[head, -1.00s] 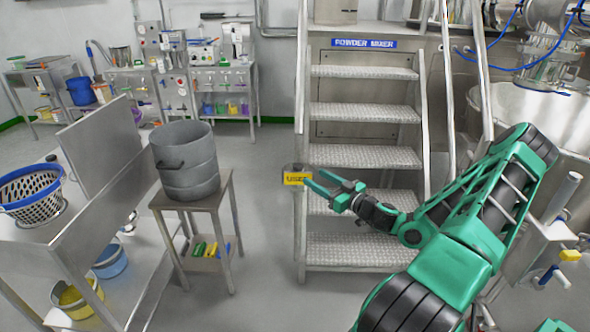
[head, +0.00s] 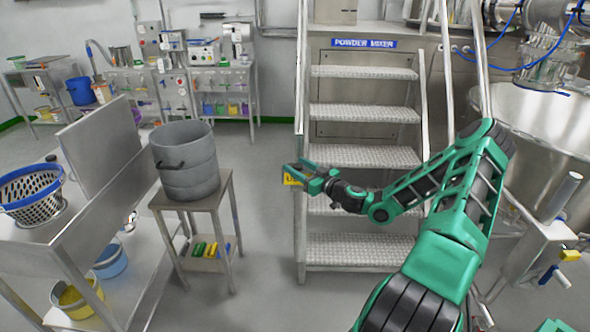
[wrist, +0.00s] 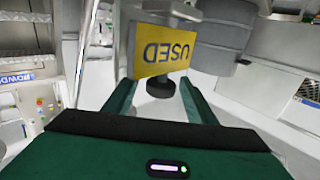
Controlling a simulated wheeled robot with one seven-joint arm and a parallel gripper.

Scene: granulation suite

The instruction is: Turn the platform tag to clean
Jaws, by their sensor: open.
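The platform tag (head: 291,179) is a small yellow plate at the left post of the stairs, partly hidden behind my gripper in the head view. In the wrist view the yellow tag (wrist: 160,50) shows the word "USED", upside down. A dark round knob or stub (wrist: 160,86) shows just below it. My gripper (head: 308,172) is open, with its fingertips at the tag. In the wrist view its two green fingers (wrist: 158,95) stand on either side of the knob, and nothing is clamped. I cannot tell whether a finger touches the tag.
Metal stairs (head: 362,155) under a "POWDER MIXER" sign (head: 364,43) stand behind the tag. A grey bucket (head: 186,160) sits on a small stand (head: 215,193) to the left. The grey floor between stand and stairs is clear.

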